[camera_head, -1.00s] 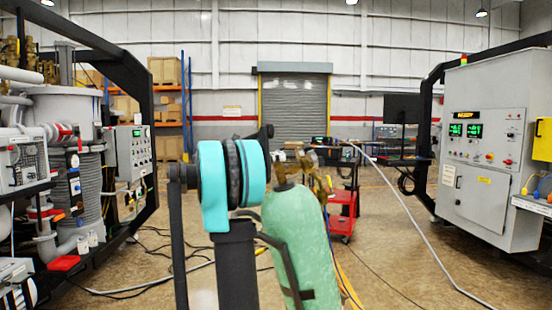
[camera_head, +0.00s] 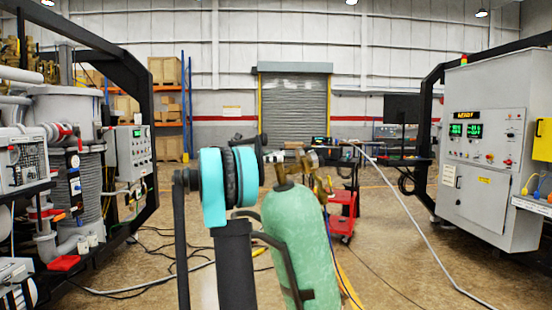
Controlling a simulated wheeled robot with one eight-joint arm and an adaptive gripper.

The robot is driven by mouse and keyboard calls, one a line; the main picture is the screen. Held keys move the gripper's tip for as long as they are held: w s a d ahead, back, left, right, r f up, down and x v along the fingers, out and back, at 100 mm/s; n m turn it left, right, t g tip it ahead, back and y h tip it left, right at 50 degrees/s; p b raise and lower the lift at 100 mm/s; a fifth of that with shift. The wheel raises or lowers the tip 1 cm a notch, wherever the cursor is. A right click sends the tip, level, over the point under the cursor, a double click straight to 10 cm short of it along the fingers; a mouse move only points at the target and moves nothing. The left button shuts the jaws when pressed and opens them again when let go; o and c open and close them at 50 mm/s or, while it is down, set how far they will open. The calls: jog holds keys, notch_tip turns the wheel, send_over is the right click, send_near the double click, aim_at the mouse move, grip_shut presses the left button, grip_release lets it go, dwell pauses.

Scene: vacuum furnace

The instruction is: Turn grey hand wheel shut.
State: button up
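A pale green gas cylinder (camera_head: 300,235) stands tilted in the picture just right of my arm. A brass valve and fittings (camera_head: 297,162) sit on its top. A small grey piece (camera_head: 273,157) shows at the left of the valve; it may be the grey hand wheel, but it is too small to tell. My arm, with turquoise and dark joints, fills the middle foreground and overlaps the cylinder's left side. My gripper's fingers do not show; they may be hidden behind the arm's joints. I cannot tell any contact with the wheel.
A red cart (camera_head: 343,215) stands behind the cylinder. A grey control cabinet (camera_head: 487,150) is at the right, and furnace equipment (camera_head: 75,140) in a black frame is at the left. Cables and a light hose (camera_head: 425,232) cross the floor.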

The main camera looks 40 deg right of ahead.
aim_at(276, 153)
jog(key=o, duration=0.5)
jog(key=shift+r, duration=0.1)
notch_tip(276, 153, up, 10)
jog(key=shift+f, duration=0.1)
dwell(0.4)
